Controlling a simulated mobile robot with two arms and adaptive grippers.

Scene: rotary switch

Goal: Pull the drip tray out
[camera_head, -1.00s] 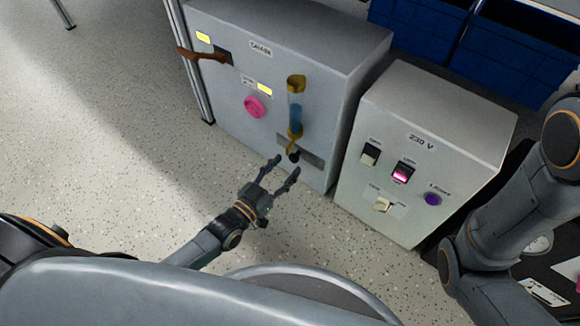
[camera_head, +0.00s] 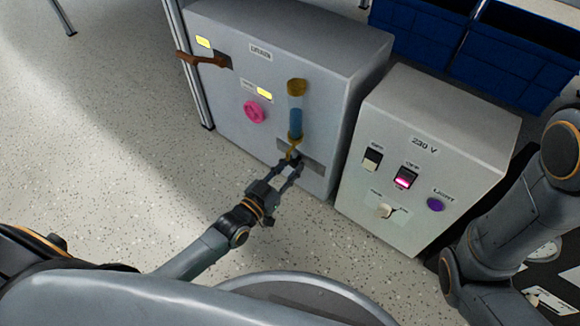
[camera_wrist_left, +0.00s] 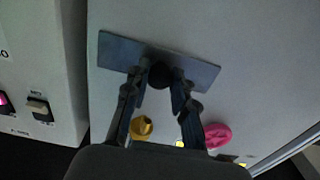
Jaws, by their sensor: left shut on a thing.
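The drip tray (camera_head: 316,168) is a flat grey front panel low on the face of the left grey box, below the blue and yellow cylinder. It also shows in the left wrist view (camera_wrist_left: 202,70) as a wide dark plate with a small dark round knob at its middle. My left gripper (camera_head: 287,169) is at the tray front, with its fingers on either side of the knob and shut on it. The fingers hide part of the knob. The tray looks flush, or nearly so, with the box face. My right gripper is out of view.
The left box (camera_head: 222,110) also carries a brown lever (camera_head: 203,57), a pink knob (camera_head: 254,112) and the cylinder (camera_head: 296,108) just above my fingers. A white switch box (camera_head: 398,115) stands close on the right. The floor in front is clear.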

